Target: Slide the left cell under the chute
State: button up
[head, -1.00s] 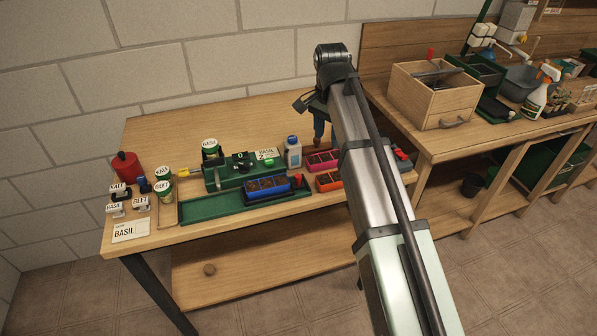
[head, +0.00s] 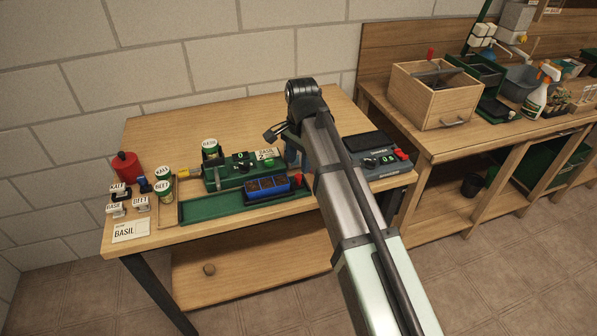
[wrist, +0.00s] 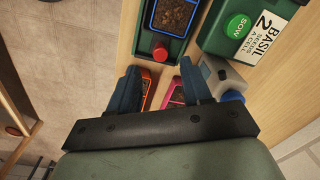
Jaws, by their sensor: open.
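A blue tray of dark soil cells (head: 270,189) sits in the right part of a green track (head: 205,207) in the head view. A red knob (head: 297,180) stands at its right end. In the wrist view my gripper (wrist: 160,72) is open and empty, fingers apart. The red knob (wrist: 160,53) and the end of the blue tray (wrist: 172,16) lie just beyond the fingertips. The arm mostly hides the gripper in the head view.
An orange tray (wrist: 146,84) and a pink tray (wrist: 175,97) show between and beside my fingers. Labelled jars and a red can (head: 127,166) stand at the left. The track's left part is empty.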

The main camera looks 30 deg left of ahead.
aim_at(298, 175)
jog(key=shift+a+f, duration=0.1)
jog(key=shift+f, duration=2.35)
jog(key=shift+c, duration=0.2)
grip_shut()
